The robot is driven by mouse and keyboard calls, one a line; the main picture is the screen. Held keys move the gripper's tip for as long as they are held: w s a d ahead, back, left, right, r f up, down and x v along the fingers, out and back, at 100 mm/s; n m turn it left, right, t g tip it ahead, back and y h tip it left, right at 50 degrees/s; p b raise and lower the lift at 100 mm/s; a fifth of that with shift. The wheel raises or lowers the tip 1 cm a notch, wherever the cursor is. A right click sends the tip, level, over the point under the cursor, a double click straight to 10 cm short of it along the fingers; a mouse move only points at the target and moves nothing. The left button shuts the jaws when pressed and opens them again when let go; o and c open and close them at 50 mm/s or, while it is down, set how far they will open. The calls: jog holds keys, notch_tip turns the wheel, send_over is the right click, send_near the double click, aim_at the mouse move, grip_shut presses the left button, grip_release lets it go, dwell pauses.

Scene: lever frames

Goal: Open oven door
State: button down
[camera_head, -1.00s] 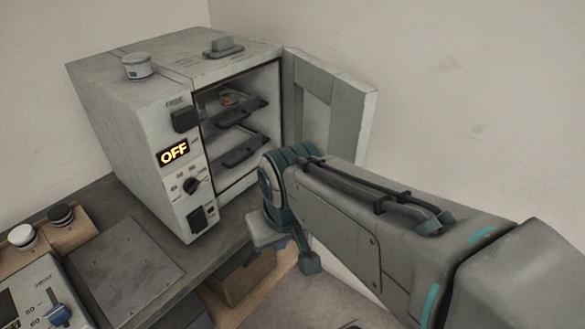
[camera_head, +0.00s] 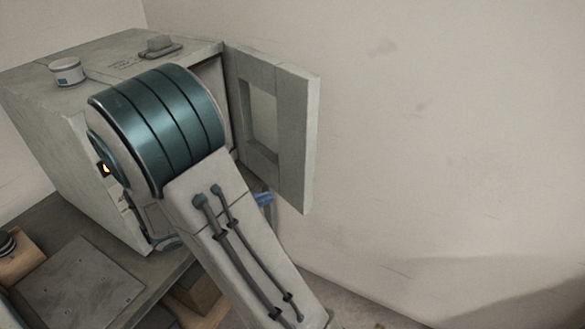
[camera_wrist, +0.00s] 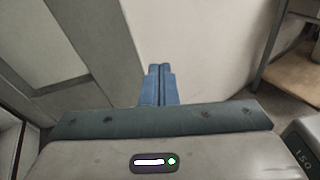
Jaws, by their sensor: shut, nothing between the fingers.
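The oven (camera_head: 60,150) is a grey box on the bench at the left of the head view. Its door (camera_head: 295,130) stands swung wide open on the right side, with a recessed window panel. My arm covers most of the oven's front and its inside. In the wrist view my gripper (camera_wrist: 159,84) has its two blue fingers shut together with nothing between them. The door also shows in the wrist view (camera_wrist: 105,45), to the left of and beyond the fingers. I see no contact between fingers and door. In the head view a bit of blue finger shows below the door.
A white round container (camera_head: 68,72) and a grey block (camera_head: 160,46) sit on top of the oven. A flat grey plate (camera_head: 75,285) lies on the bench (camera_head: 150,290). The pale wall (camera_head: 450,130) is bare on the right, with free room before it.

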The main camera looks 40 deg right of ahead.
aim_at(305, 164)
jog(key=w+d+n+p, duration=0.1)
jog(key=d, duration=0.3)
jog(key=w+d+t+h+p, duration=0.1)
jog(key=d, duration=0.4)
jog(key=w+d+n+t, duration=0.1)
jog(key=d, duration=0.3)
jog(key=shift+w+d+f+n+h+p, duration=0.2)
jog(key=shift+w+n+h+p, duration=0.1)
jog(key=shift+w+h+p, duration=0.1)
